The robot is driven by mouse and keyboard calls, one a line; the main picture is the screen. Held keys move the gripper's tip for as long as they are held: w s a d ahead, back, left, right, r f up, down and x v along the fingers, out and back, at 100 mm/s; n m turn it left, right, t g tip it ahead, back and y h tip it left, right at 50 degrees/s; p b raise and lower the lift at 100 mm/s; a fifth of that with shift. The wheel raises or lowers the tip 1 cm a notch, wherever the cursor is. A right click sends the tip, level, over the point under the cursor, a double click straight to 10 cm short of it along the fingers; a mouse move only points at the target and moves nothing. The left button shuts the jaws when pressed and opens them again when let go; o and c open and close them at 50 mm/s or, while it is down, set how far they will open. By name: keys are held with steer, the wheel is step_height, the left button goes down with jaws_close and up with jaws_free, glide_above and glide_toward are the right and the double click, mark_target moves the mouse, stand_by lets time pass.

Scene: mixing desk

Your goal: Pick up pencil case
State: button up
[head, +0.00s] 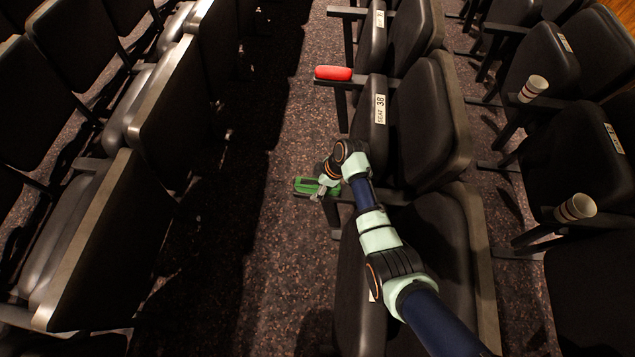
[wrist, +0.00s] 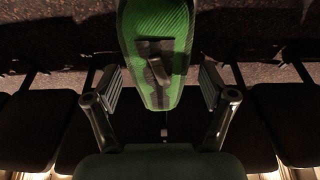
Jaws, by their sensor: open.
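A green oblong case with a dark patch, which looks like the pencil case (head: 304,185), lies on the end of an armrest in the head view. In the wrist view the pencil case (wrist: 155,25) shows a ribbed green surface with a black tab, and its rounded near end points toward my gripper. My gripper (head: 324,184) is right at the case. In the wrist view my gripper (wrist: 160,80) is open, with one finger on each side of the case's near end and visible gaps between. The far end of the case is cut off by the frame.
A red rounded case (head: 333,73) lies on the armrest behind. Two striped cups (head: 532,88) (head: 575,208) stand on armrests at the right. Dark seats (head: 429,120) flank my arm, and the carpeted aisle (head: 280,260) to the left is clear.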

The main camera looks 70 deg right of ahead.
steer(key=c, duration=1.3)
step_height(320, 180, up, 20)
steer(key=p, duration=0.9)
steer(key=shift+c, duration=0.2)
